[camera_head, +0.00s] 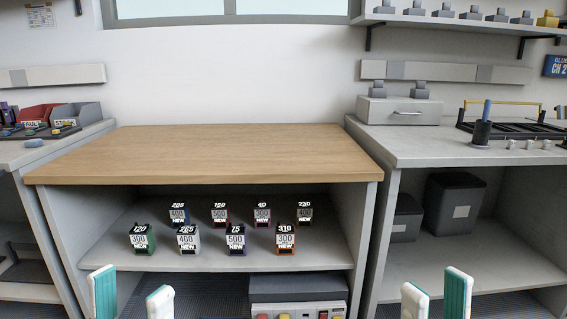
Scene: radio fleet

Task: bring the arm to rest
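My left gripper (132,298) shows at the bottom left, with two white and teal fingers apart and nothing between them. My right gripper (436,296) shows at the bottom right, also with its fingers apart and empty. Both are in front of the benches and touch nothing that I can see. The rest of both arms is out of view.
A bench with a bare wooden top (200,150) stands ahead. Its lower shelf (110,252) holds several labelled small boxes in two rows. A grey bench (400,148) with a drawer box (400,111) stands right. Dark bins (452,205) sit below it.

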